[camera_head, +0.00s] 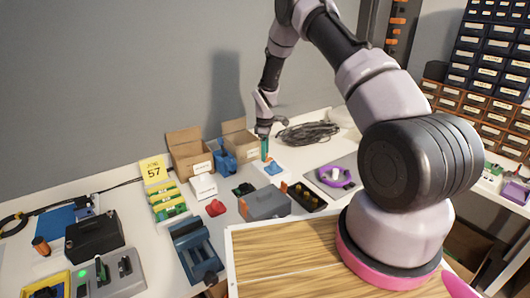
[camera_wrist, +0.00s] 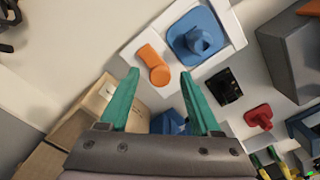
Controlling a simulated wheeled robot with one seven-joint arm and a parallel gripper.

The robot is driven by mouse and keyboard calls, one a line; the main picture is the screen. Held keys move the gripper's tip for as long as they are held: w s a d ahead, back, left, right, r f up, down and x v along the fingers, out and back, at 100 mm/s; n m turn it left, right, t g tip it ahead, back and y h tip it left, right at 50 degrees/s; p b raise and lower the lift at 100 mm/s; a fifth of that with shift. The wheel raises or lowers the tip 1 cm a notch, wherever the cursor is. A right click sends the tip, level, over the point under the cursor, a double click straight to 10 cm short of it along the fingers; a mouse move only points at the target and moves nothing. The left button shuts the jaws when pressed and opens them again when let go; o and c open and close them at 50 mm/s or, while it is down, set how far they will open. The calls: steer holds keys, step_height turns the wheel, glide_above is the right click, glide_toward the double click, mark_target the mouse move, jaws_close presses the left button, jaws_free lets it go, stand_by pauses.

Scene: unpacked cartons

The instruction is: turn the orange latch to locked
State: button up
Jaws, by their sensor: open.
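The orange latch (camera_wrist: 149,57) shows in the wrist view on a white base plate (camera_wrist: 232,37). It has a round end and a short handle pointing to the upper left. A blue knob (camera_wrist: 201,38) on a square blue base sits on the same plate, and shows in the head view (camera_head: 274,168). My gripper (camera_wrist: 158,74) has its teal fingers apart and empty, with the latch showing between and just beyond the tips. In the head view my gripper (camera_head: 264,150) points down over the plate's back left, and I cannot make out the latch there. Whether the fingers touch it is unclear.
Open cartons (camera_head: 190,153) stand left of my gripper, with a blue item (camera_head: 225,160) beside them. A red knob (camera_head: 216,208), a grey box (camera_head: 265,204) and a purple ring handle (camera_head: 335,177) are nearby. Coiled black cable (camera_head: 308,132) lies behind on the right.

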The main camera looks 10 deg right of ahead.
jaws_close()
steer(key=shift+m, duration=0.3)
steer(key=m, duration=0.8)
steer(key=shift+m, duration=0.3)
steer(key=m, duration=0.4)
steer(key=shift+m, duration=2.4)
